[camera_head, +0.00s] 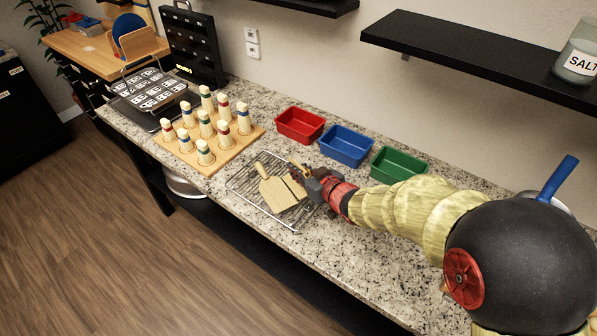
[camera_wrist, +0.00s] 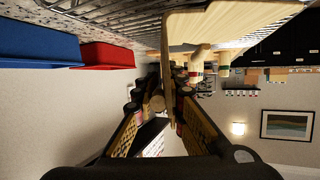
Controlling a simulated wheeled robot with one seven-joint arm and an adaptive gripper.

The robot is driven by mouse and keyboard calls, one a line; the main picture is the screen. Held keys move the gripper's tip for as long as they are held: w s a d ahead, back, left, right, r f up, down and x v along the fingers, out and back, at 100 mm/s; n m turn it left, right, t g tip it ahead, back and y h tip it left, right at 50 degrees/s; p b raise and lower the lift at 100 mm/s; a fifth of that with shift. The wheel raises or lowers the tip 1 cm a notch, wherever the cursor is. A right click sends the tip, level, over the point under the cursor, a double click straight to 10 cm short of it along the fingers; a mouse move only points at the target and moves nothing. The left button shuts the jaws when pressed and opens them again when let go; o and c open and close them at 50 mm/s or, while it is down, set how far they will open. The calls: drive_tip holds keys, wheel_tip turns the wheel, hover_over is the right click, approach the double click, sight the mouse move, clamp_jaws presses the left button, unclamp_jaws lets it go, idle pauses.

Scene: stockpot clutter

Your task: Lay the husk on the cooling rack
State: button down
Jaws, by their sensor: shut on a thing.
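A flat pale wooden piece (camera_head: 280,195), shaped like a small paddle board, is the only thing I can take for the husk. It lies over the wire cooling rack (camera_head: 240,186) in the head view; whether it touches the wires I cannot tell. My gripper (camera_head: 305,183) is at its right side and is shut on its edge. In the wrist view the wooden piece (camera_wrist: 215,25) runs up from between my fingers (camera_wrist: 165,95), with the rack (camera_wrist: 110,14) behind it. My fingers partly hide the gripped edge.
Red (camera_head: 300,125), blue (camera_head: 346,146) and green (camera_head: 398,165) bins stand behind the rack along the wall. A wooden board (camera_head: 181,155) with several striped pegs stands to its left. A black shelf (camera_head: 470,55) hangs above. Bare counter (camera_head: 340,235) lies to the front right.

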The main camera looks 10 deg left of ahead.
drive_tip(key=c, duration=2.3)
unclamp_jaws()
drive_tip(key=shift+f, duration=0.15)
drive_tip(key=o, duration=0.5)
drive_tip(key=shift+c, duration=0.2)
